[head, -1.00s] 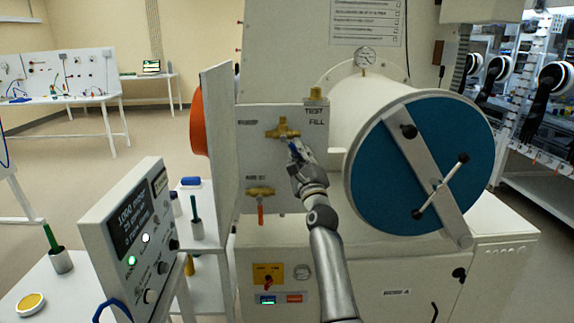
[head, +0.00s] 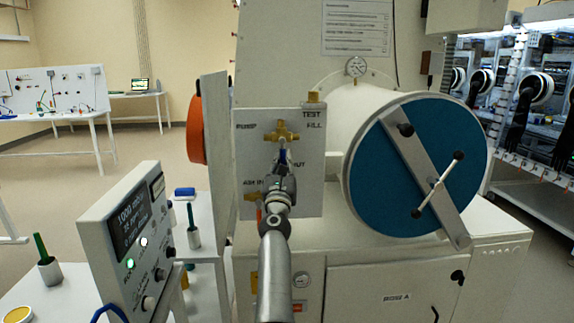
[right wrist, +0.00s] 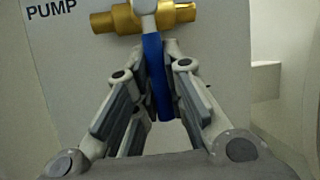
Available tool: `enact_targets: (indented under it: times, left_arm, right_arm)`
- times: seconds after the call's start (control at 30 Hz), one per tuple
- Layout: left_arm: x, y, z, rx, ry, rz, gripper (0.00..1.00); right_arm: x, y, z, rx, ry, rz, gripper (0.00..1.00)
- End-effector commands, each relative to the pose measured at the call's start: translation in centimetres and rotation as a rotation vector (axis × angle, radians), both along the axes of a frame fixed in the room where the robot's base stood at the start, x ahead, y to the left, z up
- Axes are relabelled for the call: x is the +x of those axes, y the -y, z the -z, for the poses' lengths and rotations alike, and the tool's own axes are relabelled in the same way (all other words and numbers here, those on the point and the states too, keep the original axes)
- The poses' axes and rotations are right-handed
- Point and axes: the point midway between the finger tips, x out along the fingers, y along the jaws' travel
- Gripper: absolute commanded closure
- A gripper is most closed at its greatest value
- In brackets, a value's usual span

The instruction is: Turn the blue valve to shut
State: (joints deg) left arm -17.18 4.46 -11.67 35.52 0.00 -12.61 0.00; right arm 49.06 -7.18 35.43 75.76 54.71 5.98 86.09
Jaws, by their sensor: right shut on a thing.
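The blue valve has a brass body (head: 281,137) on a white panel (head: 308,195). Its blue handle (head: 283,157) points straight down, toward a label of which "HUT" shows beside my gripper. PUMP is printed at the left of the valve and FILL at the right. My right gripper (head: 282,178) comes up from below and is shut on the handle. In the right wrist view the blue handle (right wrist: 155,75) runs down between the fingers (right wrist: 163,85), below the brass body (right wrist: 118,19). My left gripper is out of view.
A lower brass valve (head: 250,197), labelled AIR IN, is partly hidden behind my right gripper. The round blue antechamber door (head: 385,180) with its bar stands at the right. A control box with a display (head: 131,220) stands at the left front.

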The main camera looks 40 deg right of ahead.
Motion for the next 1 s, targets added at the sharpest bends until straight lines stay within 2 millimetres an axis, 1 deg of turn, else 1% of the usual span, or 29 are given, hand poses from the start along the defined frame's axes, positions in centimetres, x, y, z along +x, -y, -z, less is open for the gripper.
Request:
enact_targets:
  times: [0.23,0.67,0.7,0.83,1.0]
  left_arm:
    - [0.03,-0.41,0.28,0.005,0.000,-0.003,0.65]
    - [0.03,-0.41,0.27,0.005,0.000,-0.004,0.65]
    - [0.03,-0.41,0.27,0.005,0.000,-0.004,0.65]
    - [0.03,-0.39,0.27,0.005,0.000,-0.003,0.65]
    - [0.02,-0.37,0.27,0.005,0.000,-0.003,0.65]
  right_arm:
    - [0.21,-0.33,0.17,0.044,0.024,-0.001,1.00]
    - [0.20,-0.31,0.09,0.049,0.029,0.000,1.00]
    - [0.20,-0.31,0.09,0.049,0.029,0.000,0.83]
    - [0.18,-0.30,0.06,0.048,0.028,0.000,0.66]
    - [0.17,-0.28,0.02,0.047,0.029,0.000,0.65]
